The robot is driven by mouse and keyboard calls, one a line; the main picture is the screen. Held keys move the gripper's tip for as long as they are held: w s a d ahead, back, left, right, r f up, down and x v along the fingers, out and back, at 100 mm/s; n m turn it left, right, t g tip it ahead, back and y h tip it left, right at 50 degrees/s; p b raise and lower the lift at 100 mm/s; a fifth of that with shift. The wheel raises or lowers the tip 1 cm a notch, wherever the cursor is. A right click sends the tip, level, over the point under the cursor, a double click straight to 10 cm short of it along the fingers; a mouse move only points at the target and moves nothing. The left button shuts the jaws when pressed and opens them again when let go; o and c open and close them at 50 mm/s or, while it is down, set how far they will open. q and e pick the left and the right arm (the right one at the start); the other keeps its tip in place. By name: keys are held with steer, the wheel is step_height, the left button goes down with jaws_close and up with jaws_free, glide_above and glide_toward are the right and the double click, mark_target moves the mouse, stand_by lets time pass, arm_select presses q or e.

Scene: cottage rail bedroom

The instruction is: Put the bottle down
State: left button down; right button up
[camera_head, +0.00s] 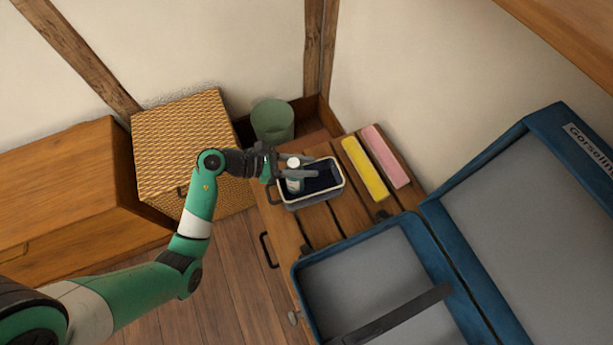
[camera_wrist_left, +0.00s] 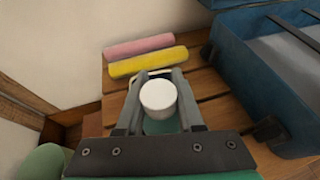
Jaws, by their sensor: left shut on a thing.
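A small bottle with a white cap (camera_head: 293,163) is held by my left gripper (camera_head: 296,170). In the left wrist view the round white cap (camera_wrist_left: 158,95) shows between the two fingers (camera_wrist_left: 158,112), which are shut on the bottle. In the head view the bottle is over the left part of a small dark-lined container with a pale rim (camera_head: 342,180). I cannot tell whether its base touches the container's floor. My right gripper does not show.
The container stands on a slatted wooden top (camera_head: 318,225). Yellow (camera_head: 364,168) and pink (camera_head: 386,156) blocks lie behind it. An open blue suitcase (camera_head: 432,200) fills the right. A green bin (camera_head: 272,121) and wicker box (camera_head: 180,140) stand to the left.

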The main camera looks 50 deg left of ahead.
arm_select(q)
steer(key=shift+f+b, duration=1.25)
steer(key=shift+f, duration=1.25)
steer(key=shift+f, duration=0.15)
steer(key=c, duration=0.5)
jaws_free()
steer(key=shift+c, duration=0.2)
steer(key=p+v, duration=0.4)
steer(key=v, duration=0.8)
